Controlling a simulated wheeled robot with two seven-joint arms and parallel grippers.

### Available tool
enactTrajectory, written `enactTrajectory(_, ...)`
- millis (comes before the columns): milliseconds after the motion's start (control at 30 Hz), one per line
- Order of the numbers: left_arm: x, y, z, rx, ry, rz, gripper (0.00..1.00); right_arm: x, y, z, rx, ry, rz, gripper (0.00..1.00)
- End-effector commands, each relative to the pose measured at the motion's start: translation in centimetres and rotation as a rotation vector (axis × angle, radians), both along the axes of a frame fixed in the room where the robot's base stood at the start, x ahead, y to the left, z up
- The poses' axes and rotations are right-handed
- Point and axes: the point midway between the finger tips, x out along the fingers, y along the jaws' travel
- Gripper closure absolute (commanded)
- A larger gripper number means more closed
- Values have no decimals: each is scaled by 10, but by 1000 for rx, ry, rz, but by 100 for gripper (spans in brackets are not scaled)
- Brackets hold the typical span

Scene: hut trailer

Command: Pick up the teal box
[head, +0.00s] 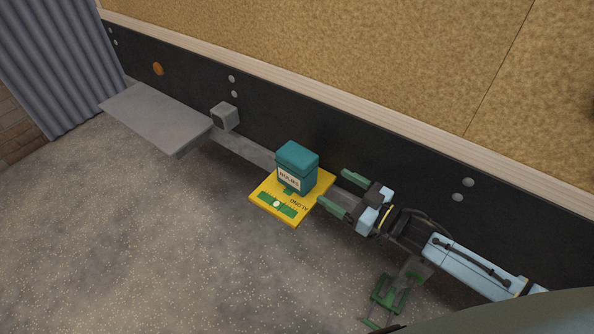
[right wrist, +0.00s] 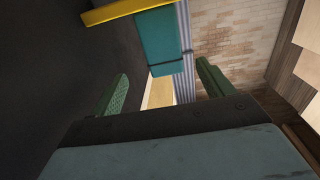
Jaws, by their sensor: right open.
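The teal box (head: 297,168) has a white label reading "BULBS" and stands upright on a flat yellow board (head: 264,200). My right gripper (head: 341,192) is just right of the box in the head view, its green fingers spread and pointing towards it. In the right wrist view the box (right wrist: 158,42) shows beyond the open fingers (right wrist: 162,86), towards the top of the picture, with nothing between them. The yellow board's edge (right wrist: 112,13) shows beside it. I cannot tell whether a fingertip touches the board. My left gripper cannot be made out.
The dark trailer side (head: 300,125) runs close behind the box. A grey bar (head: 243,149) and a flat grey plate (head: 155,117) extend to the left. A green and grey metal part (head: 390,292) is below my right arm. The speckled ground (head: 150,250) in front is clear.

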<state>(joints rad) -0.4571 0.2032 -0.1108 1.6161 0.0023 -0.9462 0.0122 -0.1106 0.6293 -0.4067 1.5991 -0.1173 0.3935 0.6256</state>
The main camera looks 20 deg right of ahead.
Motion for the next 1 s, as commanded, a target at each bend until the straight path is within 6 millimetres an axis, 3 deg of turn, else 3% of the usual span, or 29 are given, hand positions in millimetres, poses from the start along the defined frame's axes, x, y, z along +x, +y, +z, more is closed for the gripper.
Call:
enactTrajectory(300, 14, -19, 26, -23, -21, -2, 64, 49, 33, -1, 0, -2, -2, 20)
enactTrajectory(567, 18, -26, 38, -31, -29, -3, 64, 64, 44, -1, 0, 0, -2, 20)
enactTrajectory(1000, 25, -45, 77, -58, -52, -4, 64, 99, 74, -1, -1, -1, -3, 20)
